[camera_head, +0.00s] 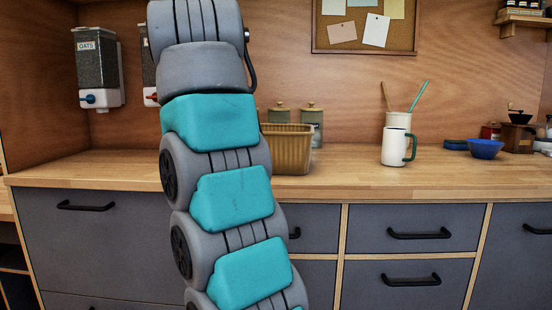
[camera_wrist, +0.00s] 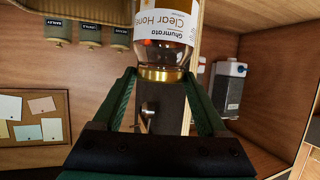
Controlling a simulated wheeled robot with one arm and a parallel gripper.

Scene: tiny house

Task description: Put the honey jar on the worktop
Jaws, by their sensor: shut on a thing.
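In the wrist view, which looks upside down, the honey jar (camera_wrist: 165,25) has a white label reading "Clear Honey", amber glass and a gold lid. My gripper (camera_wrist: 160,76) is shut on it near the lid end, with a green finger on each side. The jar's far end is cut off by the picture edge. In the head view, the jar and my gripper are not visible; my arm rises through the middle-left. The worktop (camera_head: 430,181) is a long light wooden counter above grey drawers. I cannot tell how high the jar is above it.
A woven basket (camera_head: 289,150), white mug (camera_head: 395,147), utensil pot (camera_head: 398,120), blue bowl (camera_head: 486,149) and coffee grinder (camera_head: 518,137) stand on the worktop. An oats dispenser (camera_head: 97,65) hangs on the wall. The worktop's front strip right of the basket is clear.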

